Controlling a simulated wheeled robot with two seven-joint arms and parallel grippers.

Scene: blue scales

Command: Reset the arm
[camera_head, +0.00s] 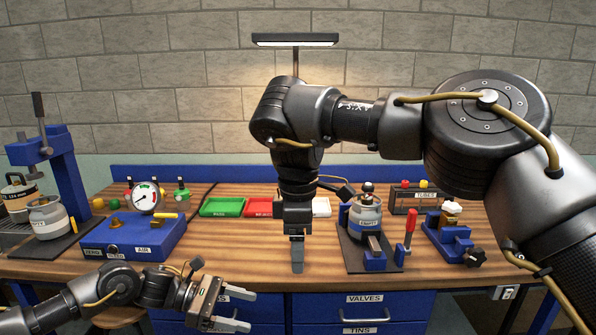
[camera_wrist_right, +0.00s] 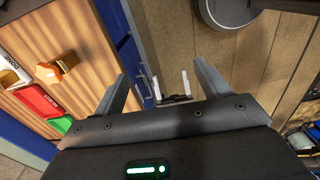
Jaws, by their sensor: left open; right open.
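My right arm reaches in from the right in the head view and bends down at the wrist. Its gripper (camera_head: 297,262) points down in front of the bench, near the front edge, and is seen side-on. In the right wrist view its two fingers (camera_wrist_right: 162,88) stand wide apart, with no object held between them. My left gripper (camera_head: 236,311) is low in the head view, in front of the bench drawers, pointing right with its fingers spread and empty. A small pale two-pronged shape between the right fingers in the wrist view looks like the left gripper.
A wooden bench (camera_head: 250,262) with blue drawers (camera_head: 362,309) spans the view. On it stand a blue gauge box (camera_head: 130,238), a green tray (camera_head: 222,207), a red tray (camera_head: 258,207), a grey canister (camera_head: 366,215), a blue vise (camera_head: 452,239) and a tall blue press (camera_head: 62,170).

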